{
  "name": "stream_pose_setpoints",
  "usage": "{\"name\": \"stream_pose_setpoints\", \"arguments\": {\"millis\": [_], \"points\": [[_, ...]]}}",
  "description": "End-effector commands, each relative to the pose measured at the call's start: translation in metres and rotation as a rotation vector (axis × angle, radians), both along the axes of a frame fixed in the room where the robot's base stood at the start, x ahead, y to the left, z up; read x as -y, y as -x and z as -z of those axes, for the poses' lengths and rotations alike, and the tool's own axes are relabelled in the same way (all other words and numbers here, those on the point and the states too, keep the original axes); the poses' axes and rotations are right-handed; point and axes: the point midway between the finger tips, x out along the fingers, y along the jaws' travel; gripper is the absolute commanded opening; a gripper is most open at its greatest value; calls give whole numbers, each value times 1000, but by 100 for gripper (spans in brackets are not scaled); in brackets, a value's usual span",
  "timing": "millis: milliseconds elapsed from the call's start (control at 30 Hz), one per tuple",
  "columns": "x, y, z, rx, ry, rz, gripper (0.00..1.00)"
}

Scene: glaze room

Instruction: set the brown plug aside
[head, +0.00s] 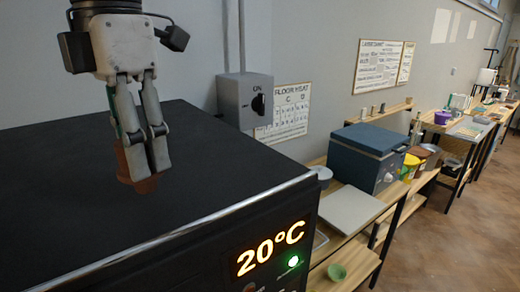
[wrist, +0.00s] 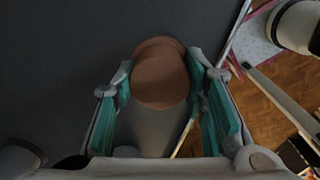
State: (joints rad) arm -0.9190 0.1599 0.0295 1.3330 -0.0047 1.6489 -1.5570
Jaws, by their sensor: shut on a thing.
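The brown plug (head: 146,186) is between the fingertips of my gripper (head: 146,172), over the black top of the kiln (head: 220,165). My gripper points down and is shut on the plug. In the wrist view the round brown plug (wrist: 160,78) sits between the two green-padded fingers (wrist: 164,92). I cannot tell whether the plug touches the black top. No hole shows in the visible part of the top.
The kiln's front panel (head: 270,250) shows 20°C and a green light. A grey switch box (head: 240,100) is on the wall behind. To the right, a blue box (head: 368,150) and a grey slab (head: 350,208) are on wooden shelving. Much of the black top is clear.

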Motion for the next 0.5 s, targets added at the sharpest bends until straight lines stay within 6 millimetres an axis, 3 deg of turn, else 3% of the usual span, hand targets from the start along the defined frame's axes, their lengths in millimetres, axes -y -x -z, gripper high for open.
{"name": "stream_pose_setpoints", "arguments": {"millis": [100,500], "points": [[0,-3,16,0,0,-1,10],[0,-1,19,0,0,0,10]]}}
